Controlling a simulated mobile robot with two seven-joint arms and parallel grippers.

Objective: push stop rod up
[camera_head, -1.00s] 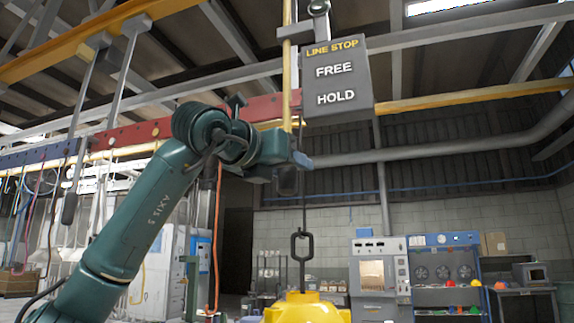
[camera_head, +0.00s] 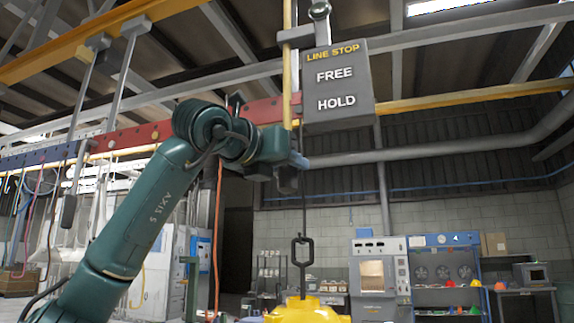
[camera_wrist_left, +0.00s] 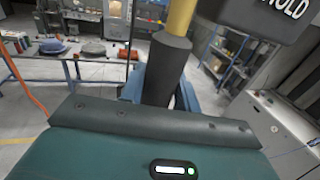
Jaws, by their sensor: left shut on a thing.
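The stop rod (camera_head: 287,75) is a thin yellow upright rod beside the grey LINE STOP box (camera_head: 338,88), which reads FREE above HOLD. In the left wrist view the yellow rod (camera_wrist_left: 181,14) ends in a thick black grip (camera_wrist_left: 166,72), which stands upright between the fingers. My left gripper (camera_head: 297,160) is at the rod's lower end, just below the box, and is shut on the grip. The wrist body hides the bottom of the grip. My right gripper is in neither view.
A yellow hood (camera_head: 306,312) hangs from a dark chain link (camera_head: 302,250) below my left gripper. A red rail (camera_head: 150,133) runs behind the arm. A grey cabinet (camera_head: 372,275) and a blue shelf (camera_head: 446,275) stand farther back.

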